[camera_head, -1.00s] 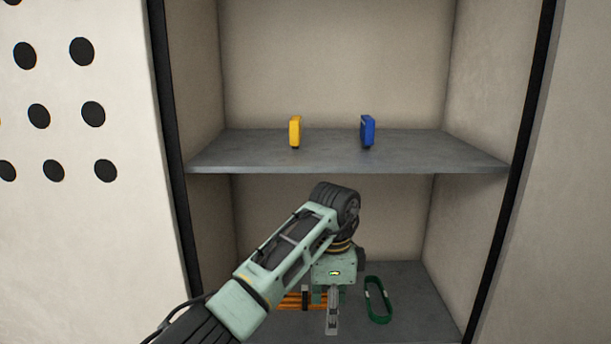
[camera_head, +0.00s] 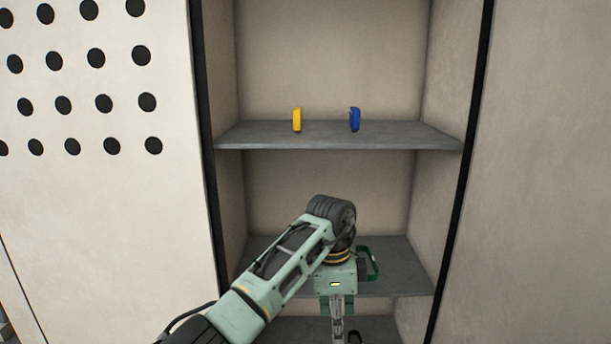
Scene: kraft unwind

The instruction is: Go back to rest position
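My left arm reaches in from the bottom left in the head view, and my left gripper (camera_head: 338,318) points down in front of the shelf unit. It looks narrow from this side, so I cannot tell whether its fingers are open or shut. I see nothing clearly held in it. My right gripper is not in view.
A yellow item (camera_head: 297,119) and a blue item (camera_head: 355,119) stand apart on the upper shelf (camera_head: 325,138). A green loop-shaped item (camera_head: 373,264) is on the lower shelf (camera_head: 405,270), partly behind my arm. A perforated white panel (camera_head: 85,200) is at left.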

